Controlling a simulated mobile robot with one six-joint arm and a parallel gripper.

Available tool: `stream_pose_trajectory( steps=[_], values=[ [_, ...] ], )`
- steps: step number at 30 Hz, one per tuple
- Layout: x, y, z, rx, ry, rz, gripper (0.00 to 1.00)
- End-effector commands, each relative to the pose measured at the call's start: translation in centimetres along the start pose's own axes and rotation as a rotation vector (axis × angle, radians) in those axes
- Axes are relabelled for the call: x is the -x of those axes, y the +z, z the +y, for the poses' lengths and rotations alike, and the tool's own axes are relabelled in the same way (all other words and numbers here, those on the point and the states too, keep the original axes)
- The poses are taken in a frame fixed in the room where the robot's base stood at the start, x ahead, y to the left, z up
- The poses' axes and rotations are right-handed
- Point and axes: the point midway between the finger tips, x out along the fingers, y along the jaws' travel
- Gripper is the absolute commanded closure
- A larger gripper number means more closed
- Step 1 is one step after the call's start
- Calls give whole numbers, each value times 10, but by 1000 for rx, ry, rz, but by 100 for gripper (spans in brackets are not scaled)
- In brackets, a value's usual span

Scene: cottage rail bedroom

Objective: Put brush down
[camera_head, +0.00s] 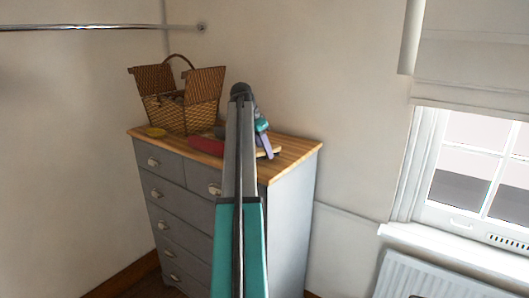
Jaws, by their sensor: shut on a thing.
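My gripper (265,150) is at the end of my arm, over the right part of the wooden top (293,150) of a grey chest of drawers. It points downward and is shut on a thin tan thing, which I take to be the brush (275,152). Only a small part of the brush shows beside the jaws; my arm hides the rest. It is low, close to the wooden top. I cannot tell whether it touches the top.
A wicker basket (205,100) with open lids stands at the back left of the top. The right end of the top looks clear. A window and radiator (440,280) are at the right.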

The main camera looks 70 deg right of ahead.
Motion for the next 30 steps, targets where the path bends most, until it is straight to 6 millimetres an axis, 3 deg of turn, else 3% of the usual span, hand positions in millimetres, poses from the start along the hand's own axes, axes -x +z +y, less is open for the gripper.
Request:
stream_pose_trajectory(
  steps=[7,21,22,24,30],
  values=[
    [-14,7,0,0,0,0,82],
    [-18,8,0,0,-1,0,82],
    [-18,8,0,0,-1,0,59],
    [-18,8,0,0,-1,0,47],
    [-18,8,0,0,-1,0,46]
  ],
)
